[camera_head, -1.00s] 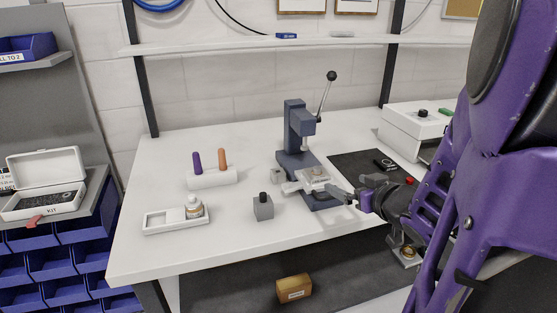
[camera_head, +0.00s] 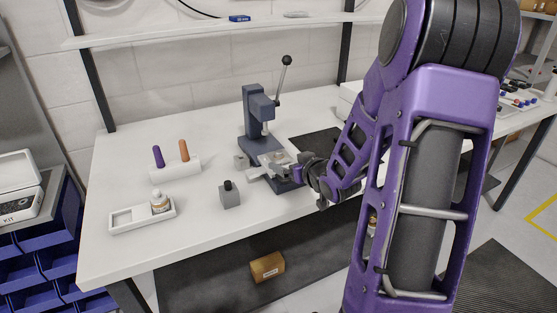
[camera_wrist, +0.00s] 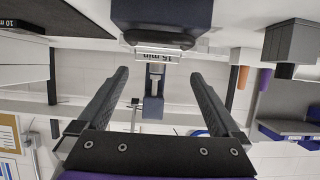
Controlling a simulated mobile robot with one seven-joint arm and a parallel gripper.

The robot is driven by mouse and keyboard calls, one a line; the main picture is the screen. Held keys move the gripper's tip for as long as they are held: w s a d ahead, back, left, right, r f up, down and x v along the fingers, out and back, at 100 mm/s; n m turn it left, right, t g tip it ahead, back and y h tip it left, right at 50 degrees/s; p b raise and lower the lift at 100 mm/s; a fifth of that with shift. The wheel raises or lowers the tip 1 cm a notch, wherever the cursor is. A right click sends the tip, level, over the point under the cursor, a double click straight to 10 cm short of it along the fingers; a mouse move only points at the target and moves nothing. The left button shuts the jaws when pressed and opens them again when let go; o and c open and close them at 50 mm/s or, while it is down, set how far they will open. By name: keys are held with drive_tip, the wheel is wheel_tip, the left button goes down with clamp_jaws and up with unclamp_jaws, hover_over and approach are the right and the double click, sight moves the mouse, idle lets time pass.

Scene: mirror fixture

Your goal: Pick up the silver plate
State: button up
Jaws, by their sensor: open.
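The silver plate (camera_head: 277,158) appears as a light flat piece on the base of the dark blue-grey press (camera_head: 256,113); its outline is small and partly hidden by my gripper. In the wrist view, a thin bright edge (camera_wrist: 157,57), probably the plate, shows against the dark press base (camera_wrist: 160,14). My gripper (camera_head: 284,174) is at the front of the press, close to the plate. In the wrist view, which is upside down, my gripper (camera_wrist: 157,78) has its two fingers wide apart, with nothing held between them.
A grey block with a black knob (camera_head: 229,196) stands left of the press. A white holder (camera_head: 176,171) with purple and orange pegs and a white tray (camera_head: 125,220) with a small bottle are further left. A dark mat (camera_head: 316,143) lies right.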

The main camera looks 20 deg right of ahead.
sight(281, 156)
drive_tip(key=shift+x, duration=3)
drive_tip(key=shift+d+r, duration=0.2)
drive_tip(key=shift+r, duration=0.05)
drive_tip(key=c, duration=1.4)
